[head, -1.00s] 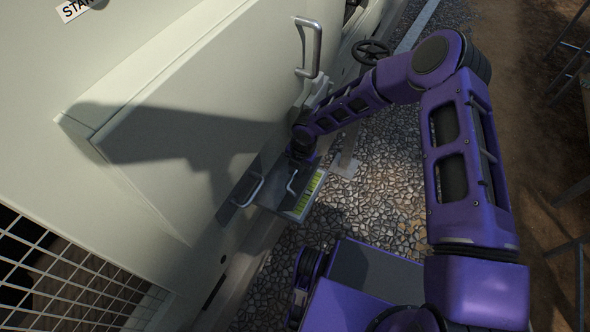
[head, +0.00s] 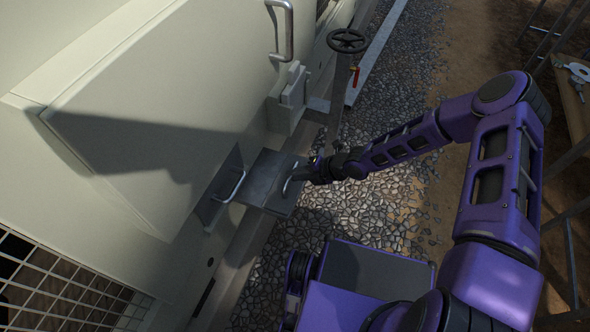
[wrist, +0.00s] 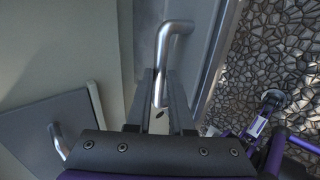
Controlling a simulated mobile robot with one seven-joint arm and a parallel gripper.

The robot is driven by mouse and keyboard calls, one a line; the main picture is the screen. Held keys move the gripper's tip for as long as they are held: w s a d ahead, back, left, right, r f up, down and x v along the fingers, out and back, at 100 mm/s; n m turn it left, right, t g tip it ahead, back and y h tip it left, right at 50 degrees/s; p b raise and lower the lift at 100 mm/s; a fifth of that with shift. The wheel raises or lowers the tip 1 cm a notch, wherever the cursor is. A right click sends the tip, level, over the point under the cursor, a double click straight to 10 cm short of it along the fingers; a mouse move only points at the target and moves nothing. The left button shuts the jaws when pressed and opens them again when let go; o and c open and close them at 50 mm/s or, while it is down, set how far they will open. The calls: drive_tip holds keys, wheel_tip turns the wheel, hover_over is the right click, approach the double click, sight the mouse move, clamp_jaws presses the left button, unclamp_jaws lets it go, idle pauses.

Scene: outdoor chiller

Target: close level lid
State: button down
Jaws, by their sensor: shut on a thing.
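The level lid (head: 268,180) is a flat grey metal panel on a box that sticks out from the cream cabinet wall. It has a bent metal bar handle (head: 290,183), which also shows large in the wrist view (wrist: 166,50). My gripper (head: 301,174) reaches in from the right in the head view and is shut on this handle. In the wrist view its two dark fingers (wrist: 161,88) stand on either side of the bar. No yellow-green box interior shows now. The lid's hinge and exact angle cannot be told.
A second bar handle (head: 231,187) sits on a dark recessed panel just left of the lid. A tall door handle (head: 284,30) and a valve wheel (head: 347,41) are further back. Gravel (head: 390,215) on the right is open ground.

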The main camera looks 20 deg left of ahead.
drive_tip(key=shift+d+f+y, duration=0.4)
drive_tip(key=shift+f+y, duration=0.15)
drive_tip(key=shift+y, duration=0.25)
drive_tip(key=shift+s+f, duration=0.1)
drive_tip(key=c, duration=0.8)
unclamp_jaws()
drive_tip(key=p+v, duration=0.1)
drive_tip(key=v, duration=1.6)
drive_tip(key=shift+d+p, duration=0.3)
drive_tip(key=shift+p, duration=0.1)
drive_tip(key=shift+s, duration=0.1)
